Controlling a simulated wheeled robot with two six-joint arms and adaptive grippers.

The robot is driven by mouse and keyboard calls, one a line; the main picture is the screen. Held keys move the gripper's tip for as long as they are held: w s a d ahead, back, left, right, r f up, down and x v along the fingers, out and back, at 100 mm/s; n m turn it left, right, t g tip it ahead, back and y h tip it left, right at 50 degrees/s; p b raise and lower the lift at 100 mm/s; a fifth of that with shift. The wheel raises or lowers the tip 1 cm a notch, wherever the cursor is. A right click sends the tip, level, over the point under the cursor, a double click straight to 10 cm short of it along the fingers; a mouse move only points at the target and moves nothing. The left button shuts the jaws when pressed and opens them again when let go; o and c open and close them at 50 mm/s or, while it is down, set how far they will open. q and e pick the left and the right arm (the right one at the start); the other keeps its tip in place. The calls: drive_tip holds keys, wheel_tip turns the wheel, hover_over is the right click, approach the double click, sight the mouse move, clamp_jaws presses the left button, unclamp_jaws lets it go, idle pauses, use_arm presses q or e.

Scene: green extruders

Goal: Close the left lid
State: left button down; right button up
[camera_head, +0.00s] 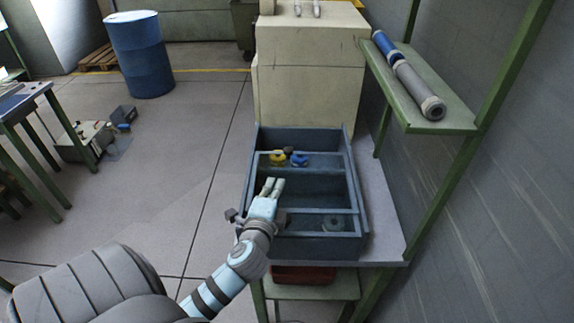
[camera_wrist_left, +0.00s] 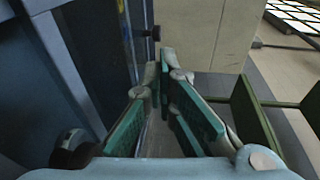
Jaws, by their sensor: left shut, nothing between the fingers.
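A blue-grey box (camera_head: 357,205) with several compartments stands on a light table. Its top is open where I can see into it. A dark knob (camera_head: 231,215) sticks out at its left side, and another dark knob (camera_head: 288,150) shows near its far part. I cannot make out the left lid clearly. My left gripper (camera_head: 273,182) is over the left part of the box, shut and empty. In the left wrist view the gripper (camera_wrist_left: 161,68) is near a blue-grey panel (camera_wrist_left: 70,65) with a dark knob (camera_wrist_left: 155,33). My right gripper is not in view.
Yellow (camera_head: 277,158) and blue (camera_head: 299,160) parts and a grey ring (camera_head: 332,224) lie in the box. A beige machine (camera_head: 310,85) stands behind it. A green shelf (camera_head: 425,95) is at the right.

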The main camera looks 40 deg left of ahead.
sight(288, 150)
use_arm(q)
drive_tip(key=shift+w+a+f, duration=0.1)
drive_tip(key=shift+w+a, duration=0.05)
drive_tip(key=shift+w, duration=0.2)
drive_tip(key=x, duration=1.3)
drive_tip(key=shift+b, duration=0.4)
drive_tip(key=shift+w+a, duration=0.1)
drive_tip(key=shift+a, duration=0.05)
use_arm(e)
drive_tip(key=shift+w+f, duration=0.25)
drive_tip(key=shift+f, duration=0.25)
